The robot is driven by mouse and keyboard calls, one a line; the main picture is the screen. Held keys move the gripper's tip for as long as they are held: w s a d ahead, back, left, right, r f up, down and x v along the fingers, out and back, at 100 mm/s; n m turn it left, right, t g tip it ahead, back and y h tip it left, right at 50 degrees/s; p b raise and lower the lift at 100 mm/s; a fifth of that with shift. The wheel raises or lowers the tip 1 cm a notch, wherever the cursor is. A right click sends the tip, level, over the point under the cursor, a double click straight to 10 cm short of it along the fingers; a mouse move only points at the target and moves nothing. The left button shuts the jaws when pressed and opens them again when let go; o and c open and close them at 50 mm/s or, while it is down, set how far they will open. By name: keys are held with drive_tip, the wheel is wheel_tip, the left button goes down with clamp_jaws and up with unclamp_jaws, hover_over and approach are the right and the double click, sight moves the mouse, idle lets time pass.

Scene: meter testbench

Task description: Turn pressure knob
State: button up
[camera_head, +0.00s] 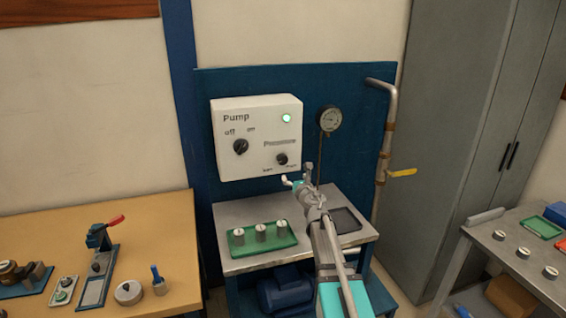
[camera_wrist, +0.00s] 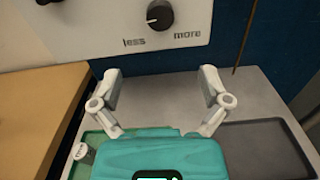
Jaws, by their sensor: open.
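The pressure knob (camera_head: 281,159) is a small black dial at the lower right of the white pump box (camera_head: 240,165). In the wrist view the pressure knob (camera_wrist: 159,15) sits above the words "less" and "more". My gripper (camera_head: 297,176) is just below and in front of the box's lower right corner. In the wrist view my gripper (camera_wrist: 162,82) has its two fingers spread wide, with nothing between them. The knob lies beyond and above the fingertips, apart from them.
A round gauge (camera_head: 329,119) stands on a thin pipe right of the box. A grey pipe with a yellow valve handle (camera_head: 402,172) is farther right. Below, the metal table (camera_head: 240,264) holds a green tray (camera_head: 236,252) with several metal cylinders and a dark tray (camera_head: 345,219).

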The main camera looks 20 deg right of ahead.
sight(283, 161)
drive_tip(key=shift+w, duration=0.15)
drive_tip(key=w, duration=1.3)
drive_tip(key=shift+w, duration=0.25)
drive_tip(key=shift+c, duration=0.3)
drive_tip(key=c, duration=1.1)
